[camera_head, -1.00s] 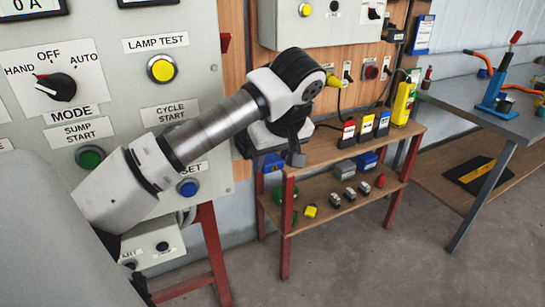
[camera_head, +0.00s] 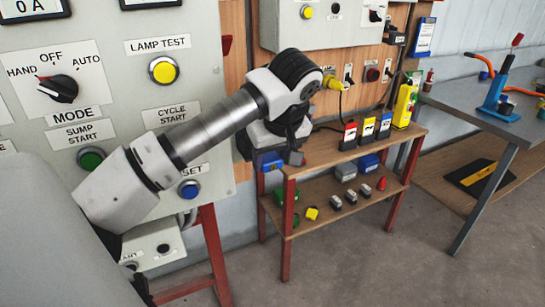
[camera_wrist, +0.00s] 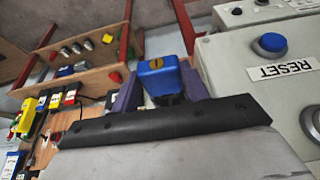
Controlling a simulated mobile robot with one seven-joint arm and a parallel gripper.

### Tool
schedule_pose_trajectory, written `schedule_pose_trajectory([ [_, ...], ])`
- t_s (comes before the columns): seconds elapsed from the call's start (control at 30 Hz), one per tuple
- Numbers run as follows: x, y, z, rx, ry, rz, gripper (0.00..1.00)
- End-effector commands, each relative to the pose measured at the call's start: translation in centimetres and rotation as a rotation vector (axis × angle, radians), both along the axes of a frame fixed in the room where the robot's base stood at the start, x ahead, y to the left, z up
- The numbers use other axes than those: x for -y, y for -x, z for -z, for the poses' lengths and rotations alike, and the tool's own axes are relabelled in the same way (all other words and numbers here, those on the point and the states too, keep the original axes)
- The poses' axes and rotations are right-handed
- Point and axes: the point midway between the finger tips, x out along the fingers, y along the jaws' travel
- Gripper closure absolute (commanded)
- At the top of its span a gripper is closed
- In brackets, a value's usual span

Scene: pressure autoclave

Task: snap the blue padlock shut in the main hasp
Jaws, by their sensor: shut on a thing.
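The blue padlock (camera_wrist: 158,80), with a brass-coloured keyhole face, shows in the wrist view. It sits between the two purple fingers of my gripper (camera_wrist: 160,92), which is shut on it. Its shackle is hidden. In the head view my gripper (camera_head: 279,159) is at the left end of the wooden shelf unit, near the grey panel's right side, and the padlock (camera_head: 268,160) shows as a small blue patch beside it. I cannot make out the main hasp in either view.
The grey control panel (camera_head: 120,110) with the blue RESET button (camera_wrist: 271,43) stands close by. The shelf unit (camera_head: 335,151) holds several coloured boxes and small items. A metal bench (camera_head: 470,105) stands at the right, with open floor in front.

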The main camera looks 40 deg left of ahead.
Motion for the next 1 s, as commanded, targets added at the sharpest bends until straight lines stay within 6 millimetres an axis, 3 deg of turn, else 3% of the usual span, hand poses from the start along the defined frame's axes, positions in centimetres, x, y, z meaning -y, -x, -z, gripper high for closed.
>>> schedule_pose_trajectory([
  [1.0, -1.9, -0.8, -0.1, 0.000, -0.001, -0.001, 0.85],
])
